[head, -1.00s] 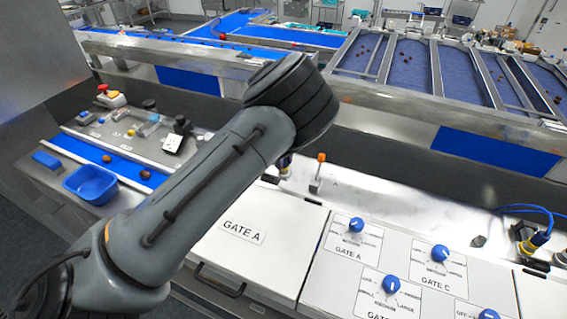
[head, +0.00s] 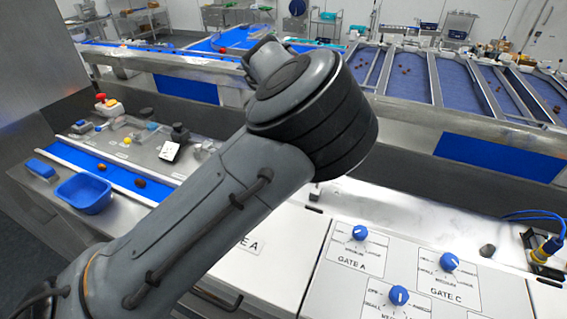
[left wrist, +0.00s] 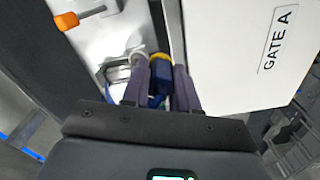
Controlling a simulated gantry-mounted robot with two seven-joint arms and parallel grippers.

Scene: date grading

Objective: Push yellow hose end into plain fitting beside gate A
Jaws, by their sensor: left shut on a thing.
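In the left wrist view my left gripper (left wrist: 160,68) is shut on the yellow hose end (left wrist: 158,57), which shows as a yellow ring with a dark blue body between the fingers. A bright metal fitting or bracket (left wrist: 117,72) lies just to the left of the fingertips; I cannot tell whether the hose end touches it. The white GATE A panel (left wrist: 225,65) is to the right. In the head view my left arm hides the gripper, the held hose end and the plain fitting. My right gripper is not in view.
An orange-tipped lever (left wrist: 85,18) stands close to the left gripper. Blue knobs (head: 359,233) stick up from the front panel. A blue bin (head: 84,193) is at the left.

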